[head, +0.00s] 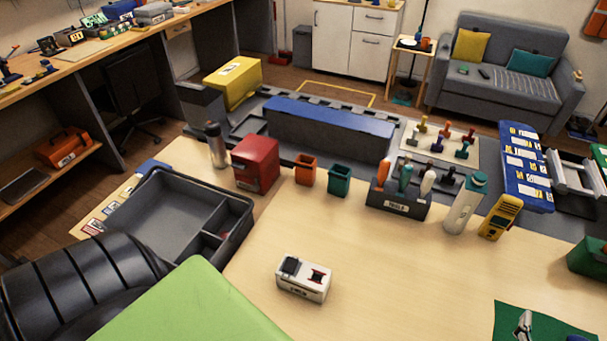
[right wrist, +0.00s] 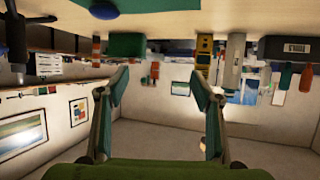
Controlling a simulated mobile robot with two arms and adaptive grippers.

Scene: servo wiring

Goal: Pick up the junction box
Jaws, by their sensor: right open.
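A small white box (head: 303,279) with a black part and a red part on top stands on the bare front of the wooden table in the head view; it looks like the junction box. My right gripper (right wrist: 160,85) shows in the right wrist view with its two fingers spread wide and nothing between them. That view is upside down, and I cannot make out the white box in it. My left gripper is not in view.
A grey divided tray (head: 240,228) stands left of the white box. Behind it are a red bin (head: 254,164), orange cup (head: 306,169), teal cup (head: 339,180), tool holder (head: 398,204), white bottle (head: 465,206) and yellow meter (head: 500,217). The table around the box is clear.

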